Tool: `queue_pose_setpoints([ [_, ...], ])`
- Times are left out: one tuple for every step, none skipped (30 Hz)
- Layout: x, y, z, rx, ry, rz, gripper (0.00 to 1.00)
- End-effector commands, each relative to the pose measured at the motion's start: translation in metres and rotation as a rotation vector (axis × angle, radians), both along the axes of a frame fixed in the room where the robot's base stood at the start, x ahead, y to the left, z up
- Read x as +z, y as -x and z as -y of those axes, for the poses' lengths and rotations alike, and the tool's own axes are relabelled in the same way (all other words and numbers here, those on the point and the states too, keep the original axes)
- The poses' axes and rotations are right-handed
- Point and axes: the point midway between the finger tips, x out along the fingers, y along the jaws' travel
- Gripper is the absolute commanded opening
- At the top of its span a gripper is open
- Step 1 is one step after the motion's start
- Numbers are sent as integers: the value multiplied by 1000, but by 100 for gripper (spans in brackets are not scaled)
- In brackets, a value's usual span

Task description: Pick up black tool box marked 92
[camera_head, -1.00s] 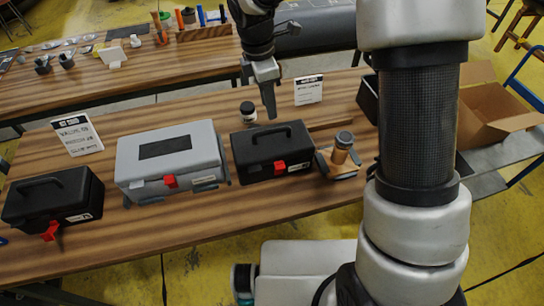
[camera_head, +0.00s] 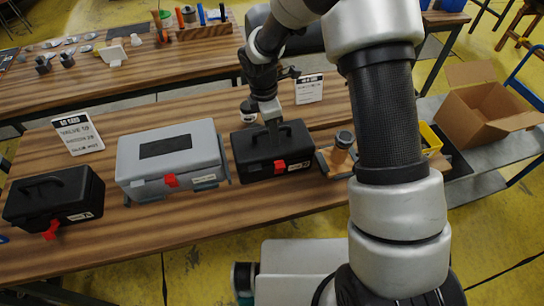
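A black tool box (camera_head: 268,158) with a red latch and a top handle stands on the near wooden table, right of the grey tool box. Its small white label is too small to read. A second black tool box (camera_head: 55,198), also with a red latch and a small label, stands at the table's left; its number is not clearly legible. My gripper (camera_head: 274,133) points down at the handle of the right black box, overlapping it in the picture. I cannot tell whether the fingers touch the handle or how far apart they are.
A grey tool box (camera_head: 170,165) stands close left of the right black box. A wooden block with a dark-topped cylinder (camera_head: 342,148) is close on its right. A dark-lidded jar (camera_head: 248,111) and a sign card (camera_head: 309,89) stand behind. A cardboard box (camera_head: 485,108) is further right.

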Motion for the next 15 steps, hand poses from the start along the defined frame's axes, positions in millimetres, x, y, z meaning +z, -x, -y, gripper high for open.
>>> queue_pose_setpoints([
  [0,0,0,0,0,0,34],
  [0,0,0,0,0,0,34],
  [0,0,0,0,0,0,34],
  [0,0,0,0,0,0,34],
  [0,0,0,0,0,0,34],
  [0,0,0,0,0,0,34],
  [0,0,0,0,0,0,34],
  [0,0,0,0,0,0,34],
  [-1,0,0,0,0,0,34],
  [-1,0,0,0,0,0,34],
  [-1,0,0,0,0,0,34],
  [-2,0,0,0,0,0,34],
  [-2,0,0,0,0,0,34],
  [-3,0,0,1,0,0,34],
  [-2,0,0,1,0,0,28],
])
